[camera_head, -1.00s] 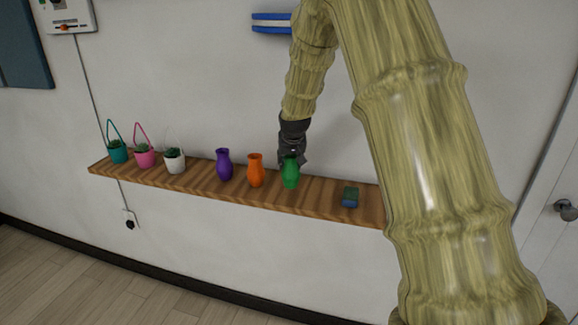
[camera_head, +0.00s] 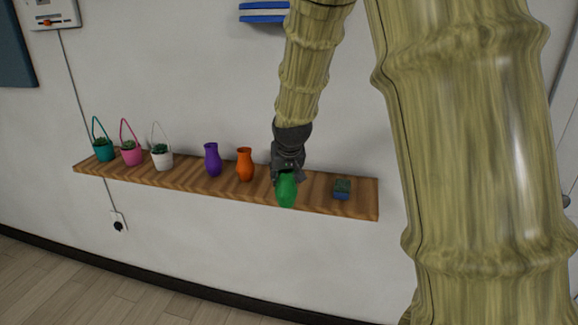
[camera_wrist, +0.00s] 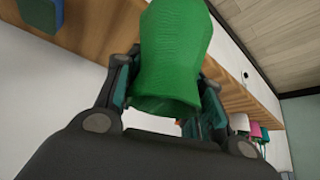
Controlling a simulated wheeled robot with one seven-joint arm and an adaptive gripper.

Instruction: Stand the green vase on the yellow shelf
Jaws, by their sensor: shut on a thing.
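The green vase (camera_head: 286,190) is in my gripper (camera_head: 287,174), in front of the wooden shelf in the head view. My gripper is shut on the upper part of the vase. In the wrist view the green vase (camera_wrist: 178,55) fills the space between the two fingers (camera_wrist: 165,95), with its rim towards the camera. In the head view its lower end overlaps the shelf's front edge, and it looks held out from the shelf. No yellow shelf shows in either view.
The wooden shelf (camera_head: 325,203) holds an orange vase (camera_head: 245,165), a purple vase (camera_head: 212,160), a white pot (camera_head: 163,161), a pink pot (camera_head: 132,156), a teal pot (camera_head: 104,152) and a blue-green block (camera_head: 342,189). A blue wall shelf (camera_head: 263,12) hangs above.

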